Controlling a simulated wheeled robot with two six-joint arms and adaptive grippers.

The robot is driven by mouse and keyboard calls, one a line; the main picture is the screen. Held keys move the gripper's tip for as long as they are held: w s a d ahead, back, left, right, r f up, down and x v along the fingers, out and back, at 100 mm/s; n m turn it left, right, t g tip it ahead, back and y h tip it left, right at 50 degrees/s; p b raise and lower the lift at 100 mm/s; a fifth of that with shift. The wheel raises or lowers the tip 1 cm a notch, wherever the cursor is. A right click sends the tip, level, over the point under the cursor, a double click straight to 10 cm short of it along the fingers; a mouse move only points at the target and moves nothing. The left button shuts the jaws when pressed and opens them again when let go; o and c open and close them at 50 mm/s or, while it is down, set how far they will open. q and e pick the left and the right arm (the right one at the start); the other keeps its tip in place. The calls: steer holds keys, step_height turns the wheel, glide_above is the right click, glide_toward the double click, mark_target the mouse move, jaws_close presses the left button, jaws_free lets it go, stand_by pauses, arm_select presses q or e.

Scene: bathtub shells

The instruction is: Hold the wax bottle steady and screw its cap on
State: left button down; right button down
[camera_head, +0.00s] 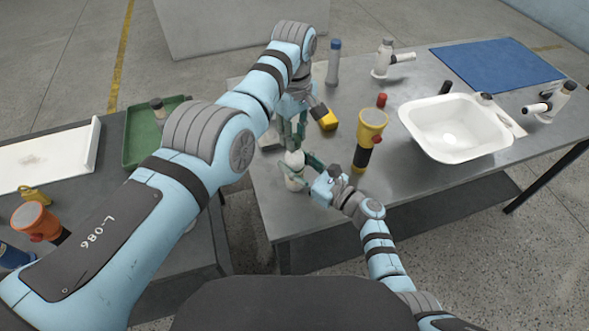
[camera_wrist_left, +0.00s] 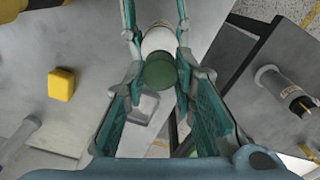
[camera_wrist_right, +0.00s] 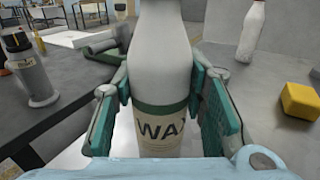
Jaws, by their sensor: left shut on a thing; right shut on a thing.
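The white wax bottle (camera_head: 293,160) stands upright near the table's front left edge. My right gripper (camera_head: 303,172) is shut around its body from the side; the right wrist view shows its "WAX" label (camera_wrist_right: 160,128) between the fingers. My left gripper (camera_head: 296,135) points down from above the bottle. In the left wrist view its fingers close on the round green cap (camera_wrist_left: 160,72), which lines up with the white bottle (camera_wrist_left: 158,38). The bottle's mouth is hidden, so I cannot tell whether the cap is seated on the threads.
A yellow block (camera_head: 328,120) and a yellow-black flashlight-like tool (camera_head: 371,135) stand to the right. A white basin (camera_head: 455,125) and a blue mat (camera_head: 497,65) lie farther right. A side table holds a green tray (camera_head: 150,140). Bare tabletop lies in front of the basin.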

arm_select(q)
steer(key=m, duration=0.7)
arm_select(e)
steer(key=shift+f, duration=0.1)
arm_select(q)
steer(key=m, duration=1.3)
steer(key=shift+d+m, duration=0.1)
steer(key=shift+m, duration=0.2)
steer(key=c, duration=1.2)
jaws_free()
steer(key=shift+c, duration=0.2)
step_height(320, 180, up, 8)
steer(key=shift+s+f, duration=0.1)
steer(key=shift+f, duration=0.15)
arm_select(e)
steer(key=c, duration=0.9)
jaws_free()
